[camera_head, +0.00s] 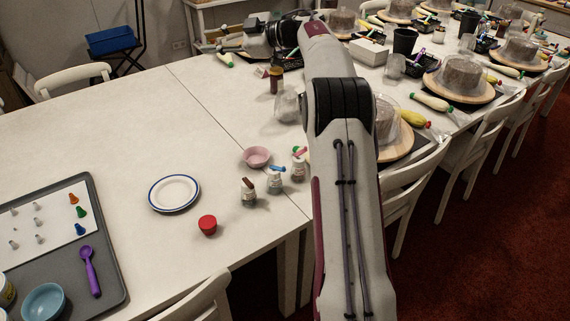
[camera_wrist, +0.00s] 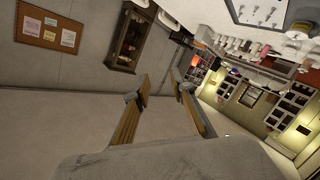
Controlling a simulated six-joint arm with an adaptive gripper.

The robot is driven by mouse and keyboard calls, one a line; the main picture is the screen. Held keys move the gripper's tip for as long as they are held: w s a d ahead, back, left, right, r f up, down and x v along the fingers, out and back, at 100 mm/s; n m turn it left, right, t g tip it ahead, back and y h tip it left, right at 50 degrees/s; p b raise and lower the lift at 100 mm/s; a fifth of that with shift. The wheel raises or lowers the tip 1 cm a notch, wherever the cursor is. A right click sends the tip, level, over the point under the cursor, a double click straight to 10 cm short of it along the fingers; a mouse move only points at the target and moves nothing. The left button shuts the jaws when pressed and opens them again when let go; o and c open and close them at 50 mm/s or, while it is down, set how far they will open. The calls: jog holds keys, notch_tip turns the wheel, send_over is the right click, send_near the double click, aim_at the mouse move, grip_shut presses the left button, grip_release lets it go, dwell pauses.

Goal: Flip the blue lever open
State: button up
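A small clear jar (camera_head: 275,184) with a blue lever (camera_head: 277,169) on its top stands on the white table, between a jar with a brown lever (camera_head: 248,186) and a jar with a red lever (camera_head: 299,153). The blue lever lies roughly level across the jar top; its exact angle is too small to tell. My gripper (camera_wrist: 162,88) is open and empty in the wrist view, its two fingers apart. In the head view my arm reaches to the far side of the table, well away from the jars. The blue lever cannot be made out in the wrist view.
A pink bowl (camera_head: 257,157), red cup (camera_head: 208,225) and blue-rimmed plate (camera_head: 174,193) lie near the jars. A grey tray (camera_head: 110,265) is at left. Cake turntables (camera_head: 458,94) crowd the right. The table's left middle is clear. The wrist view mostly shows walls and shelves.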

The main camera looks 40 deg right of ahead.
jog(key=w+d+r+m+t+h, duration=0.3)
jog(key=d+r+m+t+h, duration=0.4)
jog(key=d, duration=0.3)
jog(key=s+d+f+m+g+h, duration=0.5)
jog(key=d+f+m+h, duration=0.4)
jog(key=d+f, duration=0.2)
jog(key=s+a+f+m+g+y, duration=0.1)
jog(key=s+f+m+g, duration=0.15)
jog(key=s+f, duration=0.4)
jog(key=s+a+f+m+g, duration=0.1)
jog(key=s+f+g, duration=0.25)
jog(key=f, duration=0.65)
jog(key=s+a+f+n+g+y, duration=0.2)
jog(key=s+a+f+g+y, duration=0.2)
jog(key=s+a+f, duration=0.3)
jog(key=shift+s+a+f, duration=0.35)
jog(key=shift+a+f, duration=0.35)
jog(key=shift+f, duration=0.25)
